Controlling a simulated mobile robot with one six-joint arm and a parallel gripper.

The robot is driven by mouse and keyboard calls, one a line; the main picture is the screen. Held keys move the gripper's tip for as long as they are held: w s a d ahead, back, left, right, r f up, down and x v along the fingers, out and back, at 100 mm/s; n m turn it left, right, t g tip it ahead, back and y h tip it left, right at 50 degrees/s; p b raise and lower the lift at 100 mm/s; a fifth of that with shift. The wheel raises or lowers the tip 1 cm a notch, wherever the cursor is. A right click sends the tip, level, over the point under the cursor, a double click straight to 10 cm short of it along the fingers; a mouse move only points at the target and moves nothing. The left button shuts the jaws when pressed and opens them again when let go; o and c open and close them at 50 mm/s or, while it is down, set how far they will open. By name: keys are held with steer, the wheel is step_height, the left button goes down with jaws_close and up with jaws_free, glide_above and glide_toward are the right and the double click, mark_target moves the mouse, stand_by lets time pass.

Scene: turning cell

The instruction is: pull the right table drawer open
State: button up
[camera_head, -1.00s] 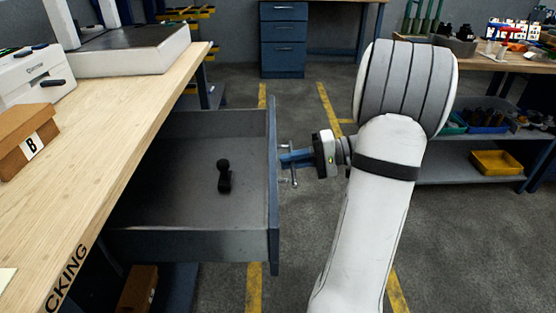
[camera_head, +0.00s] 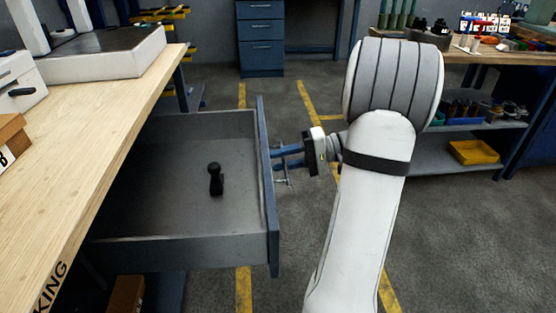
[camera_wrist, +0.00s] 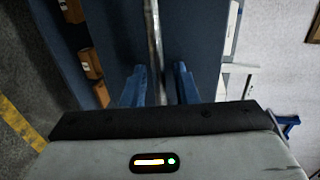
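The table drawer (camera_head: 170,250) stands well out from under the wooden table (camera_head: 110,130) in the head view. A small black object (camera_head: 215,179) stands inside it. The drawer's metal handle bar (camera_head: 280,181) is on the outer face of its front panel (camera_head: 267,190); in the wrist view the bar (camera_wrist: 153,40) runs between my fingers. My gripper (camera_head: 284,158) is at the handle with its two blue fingers spread apart. In the wrist view my gripper (camera_wrist: 160,84) is open around the bar, with a clear gap on the right; the left finger is close to it.
A blue drawer cabinet (camera_head: 261,40) stands at the back. A shelf bench with a yellow bin (camera_head: 473,152) is at the right. Boxes lie on the table's left. The floor with yellow lines (camera_head: 318,110) is free around my arm.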

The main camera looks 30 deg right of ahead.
steer(key=p+v, duration=0.1)
steer(key=v, duration=0.7)
steer(key=shift+p, duration=0.35)
steer(key=shift+a+f, duration=0.1)
steer(key=shift+a, duration=0.05)
